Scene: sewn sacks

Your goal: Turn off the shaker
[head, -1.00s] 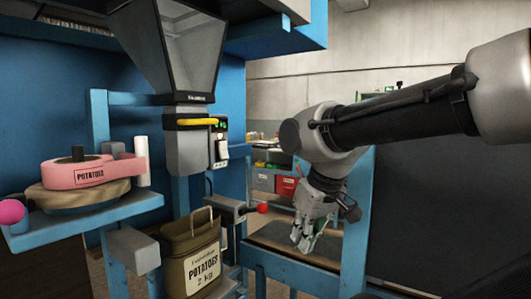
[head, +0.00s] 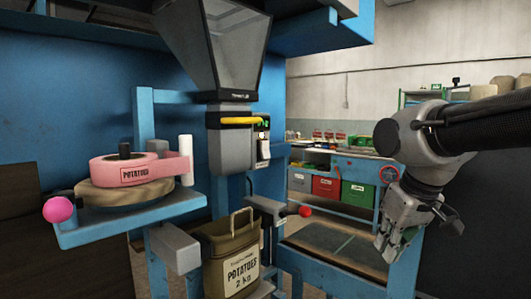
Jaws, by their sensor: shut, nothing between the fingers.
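A hopper machine (head: 230,150) stands at centre, with a yellow bar across its grey body. On its right side is a small control box with a green light (head: 264,124) and a white switch-like part (head: 264,149); the switch's position is too small to tell. Below right, a dark lever ends in a red knob (head: 305,211). Which of these belongs to the shaker I cannot tell. My gripper (head: 387,252) is shut and empty, pointing down at the right, well apart from the control box and the red knob.
An olive sack (head: 230,255) labelled potatoes stands upright under the spout. A blue shelf (head: 130,222) at left holds a pink label roll (head: 140,170) and has a pink knob (head: 57,209). A blue frame (head: 345,277) is below my gripper. A bench with bins (head: 326,187) is behind.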

